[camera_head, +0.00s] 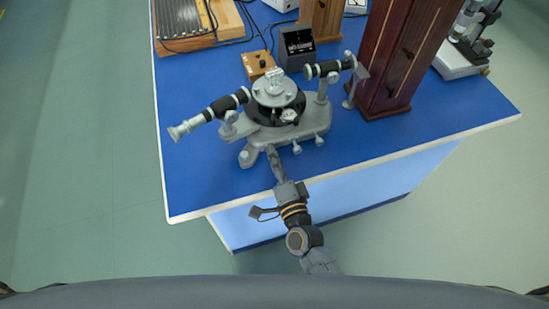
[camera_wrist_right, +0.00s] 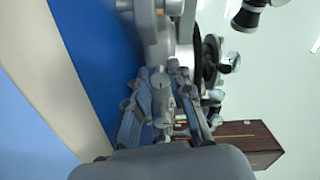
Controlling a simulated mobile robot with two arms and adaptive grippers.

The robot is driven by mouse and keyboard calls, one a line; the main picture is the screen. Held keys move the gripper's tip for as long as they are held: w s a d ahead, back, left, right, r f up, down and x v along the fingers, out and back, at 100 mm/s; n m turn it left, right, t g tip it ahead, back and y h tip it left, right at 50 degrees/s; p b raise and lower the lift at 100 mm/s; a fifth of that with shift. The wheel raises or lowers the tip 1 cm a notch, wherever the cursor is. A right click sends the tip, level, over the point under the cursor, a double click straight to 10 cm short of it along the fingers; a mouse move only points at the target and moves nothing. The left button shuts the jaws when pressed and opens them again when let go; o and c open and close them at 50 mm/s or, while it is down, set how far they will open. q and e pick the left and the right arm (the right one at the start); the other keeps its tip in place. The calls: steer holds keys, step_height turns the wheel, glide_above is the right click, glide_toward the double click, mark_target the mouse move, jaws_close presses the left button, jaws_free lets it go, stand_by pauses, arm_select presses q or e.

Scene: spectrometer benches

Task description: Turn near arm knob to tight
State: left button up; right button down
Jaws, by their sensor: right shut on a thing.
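The grey spectrometer (camera_head: 311,122) stands near the front edge of the blue bench, with a telescope arm reaching left and another tube to the right. My right gripper (camera_head: 270,150) reaches in from the front edge to the spectrometer's near side, and its tips meet the base there. In the right wrist view, the two fingers of my right gripper (camera_wrist_right: 159,74) close on a small grey knob (camera_wrist_right: 160,92), which I take as the near arm knob. In the head view the gripper hides this knob, and its turn position cannot be told. My left gripper is not in view.
Two small knobs (camera_head: 297,147) stick out at the base's front right. A tall dark wooden box (camera_head: 394,60) stands right of the spectrometer. A small wooden box (camera_head: 256,65) and a black meter (camera_head: 297,47) stand behind. The bench's front left (camera_head: 200,185) is clear.

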stand_by(0.4)
steer(key=c, duration=1.2)
jaws_free()
steer(key=shift+o, duration=0.2)
steer(key=shift+s+f, duration=0.1)
steer(key=shift+f, duration=0.1)
